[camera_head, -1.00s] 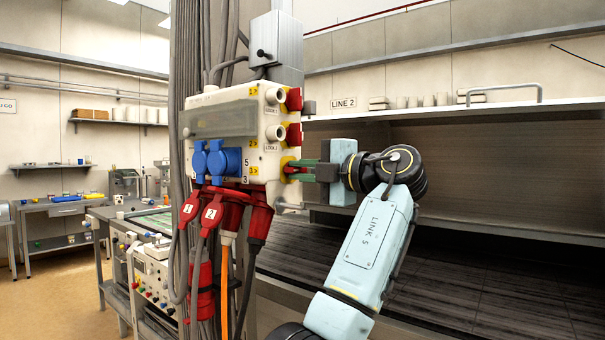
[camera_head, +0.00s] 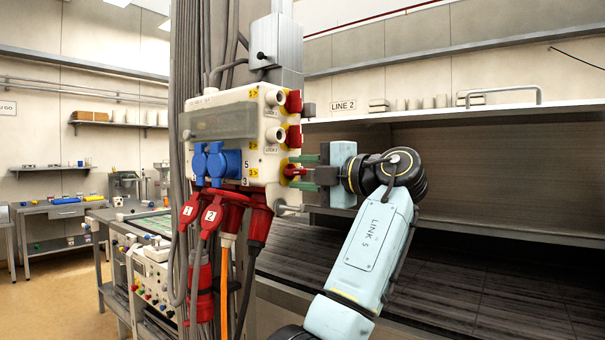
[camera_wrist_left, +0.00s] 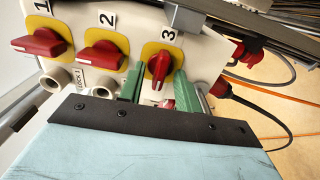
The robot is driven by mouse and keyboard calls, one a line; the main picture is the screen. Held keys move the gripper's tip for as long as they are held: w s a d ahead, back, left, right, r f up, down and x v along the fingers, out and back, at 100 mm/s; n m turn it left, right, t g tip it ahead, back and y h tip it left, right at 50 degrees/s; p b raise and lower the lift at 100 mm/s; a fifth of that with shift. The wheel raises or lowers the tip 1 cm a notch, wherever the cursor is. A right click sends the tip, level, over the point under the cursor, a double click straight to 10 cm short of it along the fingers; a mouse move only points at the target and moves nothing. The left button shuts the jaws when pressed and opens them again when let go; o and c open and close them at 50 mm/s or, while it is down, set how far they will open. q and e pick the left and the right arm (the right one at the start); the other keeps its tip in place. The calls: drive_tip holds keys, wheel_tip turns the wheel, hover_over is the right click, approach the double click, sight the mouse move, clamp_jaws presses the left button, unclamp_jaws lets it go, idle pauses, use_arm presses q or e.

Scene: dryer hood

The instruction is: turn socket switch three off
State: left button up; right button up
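Switch three is a red rotary handle (camera_head: 294,171) on a yellow plate, the lowest of three switches on the side of the cream socket box (camera_head: 255,165). In the left wrist view its handle (camera_wrist_left: 160,66) stands under the label 3, turned about a quarter turn from the handles of switch one (camera_wrist_left: 38,43) and switch two (camera_wrist_left: 103,57). My left gripper (camera_head: 298,172) is open at switch three, its green fingers apart on either side of the handle. The same gripper (camera_wrist_left: 164,85) shows in the left wrist view with gaps beside the handle. My right gripper is out of view.
Blue socket covers (camera_head: 216,162) and red plugs with cables (camera_head: 212,210) are on the box's front and underside. A grey box (camera_head: 276,40) is above. A shelf (camera_head: 450,112) runs behind my arm.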

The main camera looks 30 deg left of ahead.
use_arm(q)
drive_tip(key=s+d, duration=0.1)
drive_tip(key=d, duration=1.2)
drive_tip(key=shift+d, duration=0.2)
drive_tip(key=shift+f, duration=0.1)
